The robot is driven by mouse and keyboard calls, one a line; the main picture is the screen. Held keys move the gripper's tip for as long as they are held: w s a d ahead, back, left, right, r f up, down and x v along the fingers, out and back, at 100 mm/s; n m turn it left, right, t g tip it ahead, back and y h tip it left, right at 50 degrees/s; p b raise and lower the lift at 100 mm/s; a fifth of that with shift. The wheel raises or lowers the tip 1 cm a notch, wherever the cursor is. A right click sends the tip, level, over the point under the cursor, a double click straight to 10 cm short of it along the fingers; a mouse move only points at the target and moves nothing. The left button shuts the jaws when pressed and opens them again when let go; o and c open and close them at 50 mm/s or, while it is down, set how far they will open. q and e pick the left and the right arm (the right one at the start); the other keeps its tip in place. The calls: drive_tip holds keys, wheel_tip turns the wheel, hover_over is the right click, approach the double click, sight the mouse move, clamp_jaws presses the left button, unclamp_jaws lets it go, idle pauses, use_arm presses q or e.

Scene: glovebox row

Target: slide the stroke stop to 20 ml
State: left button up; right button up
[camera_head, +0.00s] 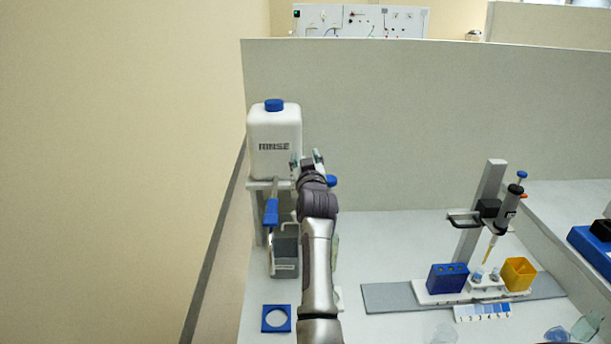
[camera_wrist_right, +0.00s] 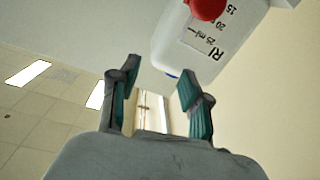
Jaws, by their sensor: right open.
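The white RINSE bottle (camera_head: 273,128) with a blue cap stands on a raised stand at the back left. The wrist view shows the bottle (camera_wrist_right: 197,62) tilted, with scale marks reading 15, 20 and 25 ml. A rounded red part (camera_wrist_right: 207,7), perhaps the stroke stop, sits at the top frame edge by the 15 and 20 marks; I cannot tell its exact setting. My right gripper (camera_head: 307,159) is at the bottle's right side in the head view. Its fingers (camera_wrist_right: 158,90) are apart with nothing between them. My left gripper is out of view.
A blue-handled part (camera_head: 271,212) hangs before the stand, above a grey container (camera_head: 285,252). A blue square ring (camera_head: 276,319) lies in front. A pipette stand (camera_head: 484,210), a blue block (camera_head: 447,278) and a yellow cup (camera_head: 518,273) are at right. A partition (camera_head: 430,110) closes the back.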

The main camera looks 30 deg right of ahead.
drive_tip(key=shift+r, duration=1.5)
